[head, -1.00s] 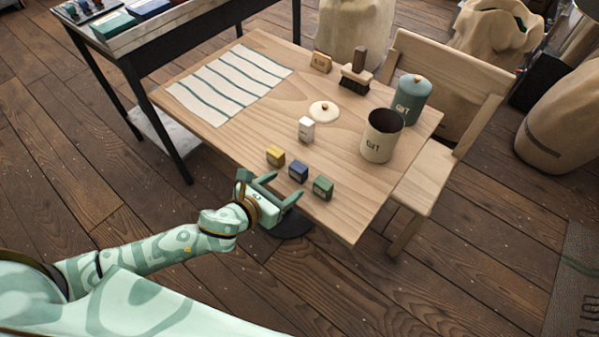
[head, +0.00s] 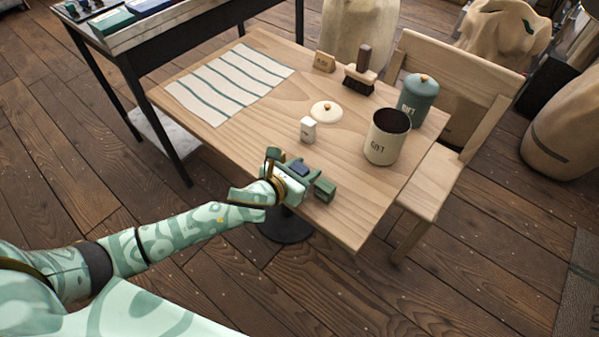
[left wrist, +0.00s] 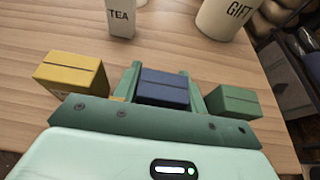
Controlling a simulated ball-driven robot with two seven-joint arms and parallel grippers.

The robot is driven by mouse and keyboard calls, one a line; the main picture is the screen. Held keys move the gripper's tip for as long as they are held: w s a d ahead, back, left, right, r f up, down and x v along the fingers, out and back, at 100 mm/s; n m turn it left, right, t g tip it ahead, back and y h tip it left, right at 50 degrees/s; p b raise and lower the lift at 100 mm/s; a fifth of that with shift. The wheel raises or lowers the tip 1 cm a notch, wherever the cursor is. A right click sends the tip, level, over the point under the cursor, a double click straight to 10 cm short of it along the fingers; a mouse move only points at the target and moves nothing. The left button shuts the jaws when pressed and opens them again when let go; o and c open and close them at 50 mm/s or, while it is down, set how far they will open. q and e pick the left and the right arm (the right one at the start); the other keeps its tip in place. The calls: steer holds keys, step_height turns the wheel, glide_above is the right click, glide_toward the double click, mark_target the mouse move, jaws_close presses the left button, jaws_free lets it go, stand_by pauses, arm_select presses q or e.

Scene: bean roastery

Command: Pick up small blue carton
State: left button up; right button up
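The small blue carton (head: 299,169) stands near the front edge of the wooden table. In the left wrist view the blue carton (left wrist: 163,88) sits between the two green fingers of my left gripper (left wrist: 165,85). In the head view my left gripper (head: 306,173) reaches over the table edge with a finger on each side of the carton. The fingers look spread, with a slight gap beside the carton; firm contact does not show. The carton's lower part is hidden by the gripper. My right gripper is not in view.
A yellow carton (left wrist: 72,73) stands left of the gripper and a green carton (head: 325,190) close on its right. Behind are a white TEA carton (head: 308,129), a cream lid (head: 326,111) and an open GIFT canister (head: 384,143). A striped cloth (head: 230,85) lies far left.

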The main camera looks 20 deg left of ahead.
arm_select(q)
steer(key=c, duration=0.4)
steer(key=shift+r, duration=0.1)
steer(key=shift+c, duration=0.2)
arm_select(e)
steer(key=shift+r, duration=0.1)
arm_select(q)
steer(key=shift+r+p, duration=0.3)
steer(key=shift+r, duration=0.1)
step_height(320, 180, up, 3)
steer(key=shift+w+f+p, duration=0.1)
steer(key=shift+p, duration=0.9)
steer(key=r+p+v, duration=0.1)
steer(key=p+v, duration=0.2)
steer(key=v, duration=0.5)
steer(key=w+r+p+v, duration=0.1)
steer(key=r+p+v, duration=0.1)
steer(key=v, duration=0.6)
steer(key=shift+s+p, duration=0.15)
steer(key=shift+p, duration=0.5)
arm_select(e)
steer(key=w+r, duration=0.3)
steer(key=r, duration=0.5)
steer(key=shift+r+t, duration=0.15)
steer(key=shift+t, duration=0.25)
arm_select(q)
steer(key=shift+r, duration=0.1)
